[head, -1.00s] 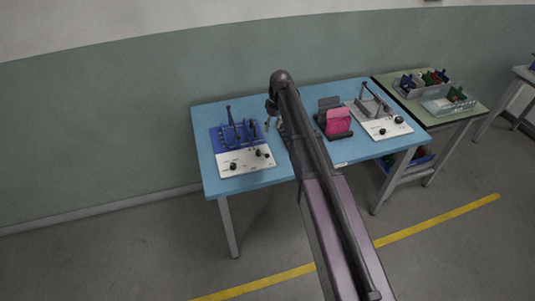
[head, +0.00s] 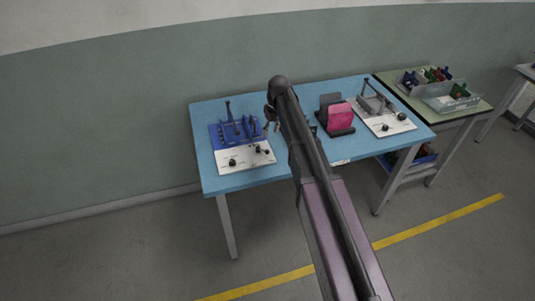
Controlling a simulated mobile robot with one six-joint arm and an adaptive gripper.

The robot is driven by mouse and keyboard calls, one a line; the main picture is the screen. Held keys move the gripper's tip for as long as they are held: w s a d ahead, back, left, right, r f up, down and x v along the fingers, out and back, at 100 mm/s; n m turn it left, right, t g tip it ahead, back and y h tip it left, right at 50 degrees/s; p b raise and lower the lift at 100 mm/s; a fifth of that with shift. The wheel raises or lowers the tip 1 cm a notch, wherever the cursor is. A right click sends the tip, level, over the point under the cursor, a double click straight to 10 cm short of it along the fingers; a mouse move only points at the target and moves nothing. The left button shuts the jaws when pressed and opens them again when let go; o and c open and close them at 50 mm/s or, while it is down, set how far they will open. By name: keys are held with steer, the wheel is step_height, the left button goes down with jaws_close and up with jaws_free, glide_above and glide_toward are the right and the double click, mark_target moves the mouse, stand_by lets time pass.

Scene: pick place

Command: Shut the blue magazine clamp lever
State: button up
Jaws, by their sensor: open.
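The blue magazine fixture (head: 216,138) sits on the left part of the light blue table, with a white front plate carrying dark knobs. Its dark clamp lever (head: 228,109) stands up at the back left of the blue part. Several other dark upright parts stand to its right. My gripper (head: 270,124) is small in the head view, hanging below the end of my arm, just right of the blue fixture and apart from the lever. It is open, with nothing seen in it. My arm hides part of the table's middle.
The light blue table (head: 205,170) also bears a dark holder with a pink block (head: 340,115) and a second, grey fixture with a white plate (head: 390,125). A green side table (head: 481,108) with clear bins stands at the right. The table's left front corner is clear.

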steer(key=shift+s+a+f+b, duration=0.2)
steer(key=shift+a+f+b, duration=0.05)
steer(key=shift+f+b, duration=1.2)
steer(key=shift+s+a+f+b, duration=0.15)
steer(key=shift+a+f+b, duration=0.05)
steer(key=shift+f+b, duration=1.25)
steer(key=shift+s+a+f+b, duration=0.2)
steer(key=shift+a+f+b, duration=0.05)
steer(key=shift+f+b, duration=1.2)
steer(key=shift+f, duration=0.15)
jaws_close()
